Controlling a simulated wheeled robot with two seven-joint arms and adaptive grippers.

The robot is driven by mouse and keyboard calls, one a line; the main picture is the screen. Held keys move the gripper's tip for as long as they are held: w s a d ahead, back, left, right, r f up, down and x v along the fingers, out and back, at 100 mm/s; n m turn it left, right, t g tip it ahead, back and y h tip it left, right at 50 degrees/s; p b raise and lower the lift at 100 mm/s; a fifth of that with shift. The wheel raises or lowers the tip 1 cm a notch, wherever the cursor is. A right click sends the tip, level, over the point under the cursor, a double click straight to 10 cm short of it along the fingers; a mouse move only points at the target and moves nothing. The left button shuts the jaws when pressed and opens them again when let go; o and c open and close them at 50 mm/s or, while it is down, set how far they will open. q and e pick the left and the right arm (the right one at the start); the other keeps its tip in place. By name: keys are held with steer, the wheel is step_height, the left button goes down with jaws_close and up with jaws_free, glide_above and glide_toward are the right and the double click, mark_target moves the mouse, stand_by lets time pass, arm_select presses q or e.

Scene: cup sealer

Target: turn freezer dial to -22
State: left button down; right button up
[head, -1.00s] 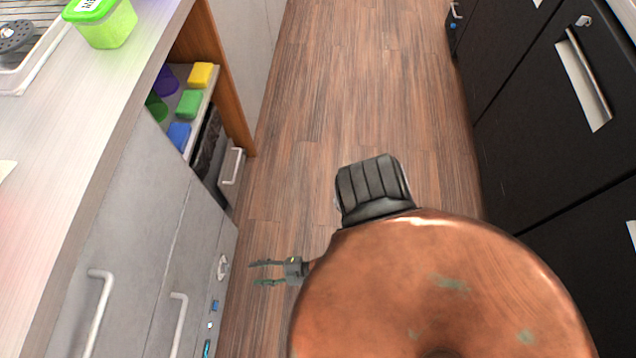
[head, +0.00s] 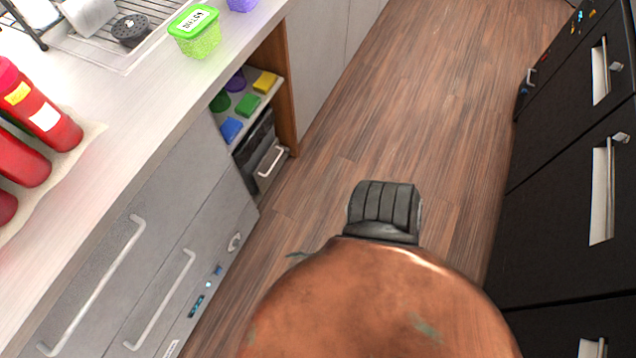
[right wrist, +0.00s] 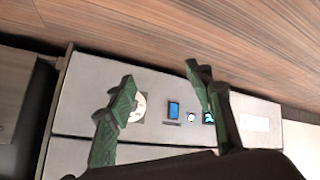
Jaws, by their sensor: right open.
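The freezer (head: 165,230) is a grey unit with long handles under the counter at the left in the head view. Its round pale dial (head: 235,242) sits at the far end of its control strip, with small blue-lit parts nearby. In the right wrist view the dial (right wrist: 139,107) is partly covered by one finger, and the small lit display (right wrist: 208,117) is by the other finger. My right gripper (right wrist: 160,78) is open and empty, its green-grey fingers pointing toward the panel. In the head view only a fingertip (head: 297,254) shows, right of the dial. My left gripper is out of view.
Open shelves with coloured blocks (head: 249,105) stand beyond the freezer. The counter holds red bottles (head: 40,110) and a green-lidded tub (head: 194,30). Black cabinets (head: 560,180) line the right side. The wooden floor between is clear.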

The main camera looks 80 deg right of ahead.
arm_select(q)
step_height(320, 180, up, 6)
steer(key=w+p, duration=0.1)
steer(key=p, duration=0.2)
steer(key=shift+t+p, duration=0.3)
steer(key=shift+p, duration=0.1)
arm_select(e)
steer(key=s+d+m+g, duration=0.1)
steer(key=s+g, duration=0.1)
steer(key=s, duration=0.5)
steer(key=shift+s+r, duration=0.15)
steer(key=shift+r, duration=0.25)
